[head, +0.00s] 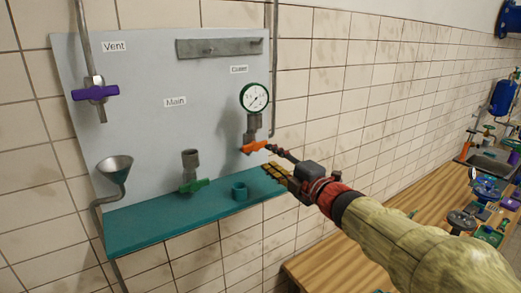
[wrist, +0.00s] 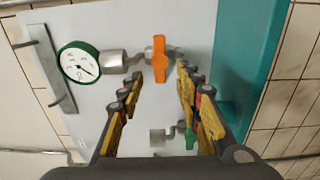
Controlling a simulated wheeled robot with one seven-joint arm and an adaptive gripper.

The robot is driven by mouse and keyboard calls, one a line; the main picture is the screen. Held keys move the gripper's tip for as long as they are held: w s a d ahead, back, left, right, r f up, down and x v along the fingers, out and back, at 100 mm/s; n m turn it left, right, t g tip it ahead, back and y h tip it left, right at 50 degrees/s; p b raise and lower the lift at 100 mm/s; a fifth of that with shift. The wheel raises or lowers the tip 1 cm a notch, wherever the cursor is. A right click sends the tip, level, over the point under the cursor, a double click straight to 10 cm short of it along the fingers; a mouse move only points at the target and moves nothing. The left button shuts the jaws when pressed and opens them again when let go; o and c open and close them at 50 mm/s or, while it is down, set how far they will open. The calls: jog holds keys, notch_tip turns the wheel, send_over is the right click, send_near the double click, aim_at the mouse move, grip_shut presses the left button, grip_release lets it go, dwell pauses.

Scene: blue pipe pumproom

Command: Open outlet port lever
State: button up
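The orange outlet lever (head: 253,146) sits on a grey valve below the round green-rimmed gauge (head: 255,97), near the panel's right side. It lies crosswise to its pipe. In the wrist view, the lever (wrist: 160,58) is upright in the picture, with its lower end at the gap between my fingertips. My gripper (head: 277,152) reaches in from the right. In the wrist view, my gripper (wrist: 160,82) is open, with a finger on each side and nothing clamped. Whether a fingertip touches the lever, I cannot tell.
A teal shelf (head: 150,222) juts out below, with a small teal cup (head: 239,191) on it. A green-lever valve (head: 194,185) is left of the cup. A purple-lever vent valve (head: 95,93) and a funnel (head: 115,168) are further left. A cluttered wooden bench (head: 330,274) stands at right.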

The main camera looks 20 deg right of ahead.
aim_at(256, 147)
jog(key=p+x, duration=0.1)
jog(key=x, duration=0.6)
jog(key=shift+w+f, duration=0.1)
jog(key=shift+w, duration=0.15)
grip_shut()
dwell(0.3)
